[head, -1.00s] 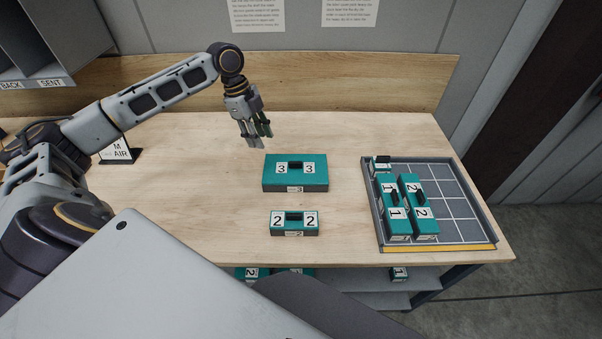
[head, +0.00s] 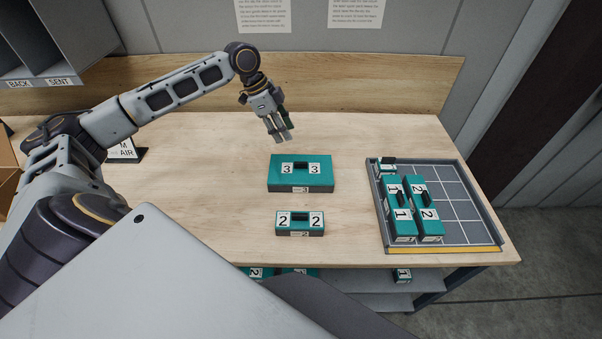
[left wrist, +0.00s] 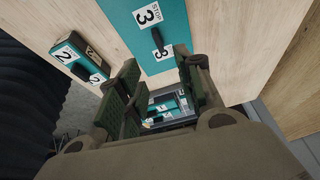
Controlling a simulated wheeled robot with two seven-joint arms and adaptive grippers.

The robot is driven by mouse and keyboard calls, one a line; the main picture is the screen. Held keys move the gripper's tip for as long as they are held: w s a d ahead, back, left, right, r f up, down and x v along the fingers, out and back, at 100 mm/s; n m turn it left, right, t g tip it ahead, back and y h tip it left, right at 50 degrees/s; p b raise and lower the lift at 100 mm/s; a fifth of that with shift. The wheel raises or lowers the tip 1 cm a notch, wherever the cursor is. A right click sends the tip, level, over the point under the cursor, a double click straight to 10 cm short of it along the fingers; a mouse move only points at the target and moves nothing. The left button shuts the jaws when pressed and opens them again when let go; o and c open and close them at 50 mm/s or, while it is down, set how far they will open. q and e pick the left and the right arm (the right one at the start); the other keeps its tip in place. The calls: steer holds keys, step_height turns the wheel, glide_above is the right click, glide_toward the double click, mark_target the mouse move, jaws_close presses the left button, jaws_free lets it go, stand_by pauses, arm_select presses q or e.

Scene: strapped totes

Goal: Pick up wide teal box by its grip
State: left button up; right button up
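The wide teal box (head: 281,184) lies on the wooden table, with two white "3" labels and a dark grip (head: 301,166) in the middle of its top. My left gripper (head: 281,139) is above the table just behind the box, apart from it, fingers pointing down. In the left wrist view the box (left wrist: 137,22) and its dark grip (left wrist: 158,40) show beyond my left gripper (left wrist: 160,88). Its padded fingers are apart with nothing between them. My right gripper is not in view.
A smaller teal "2" box (head: 300,230) lies in front of the wide one. A gridded tray (head: 461,208) at the right holds several teal boxes. A small "AIR" sign (head: 124,151) stands at the left. A wooden back panel (head: 330,85) borders the table's rear.

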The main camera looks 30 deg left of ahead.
arm_select(q)
steer(key=shift+n, duration=0.5)
glide_above(300, 162)
steer(key=a, duration=0.2)
steer(key=shift+s+d+f+p, duration=0.1)
steer(key=shift+s+f+p, duration=0.1)
steer(key=shift+f, duration=1.8)
steer(key=shift+s+d+f+p, duration=0.1)
steer(key=shift+s+f+p, duration=0.1)
steer(key=shift+f, duration=1.8)
steer(key=shift+p+x, duration=0.45)
steer(key=shift+x, duration=2.1)
steer(key=shift+s+a+f, duration=0.1)
steer(key=shift+s+a, duration=0.05)
steer(key=shift+s, duration=0.05)
jaws_close()
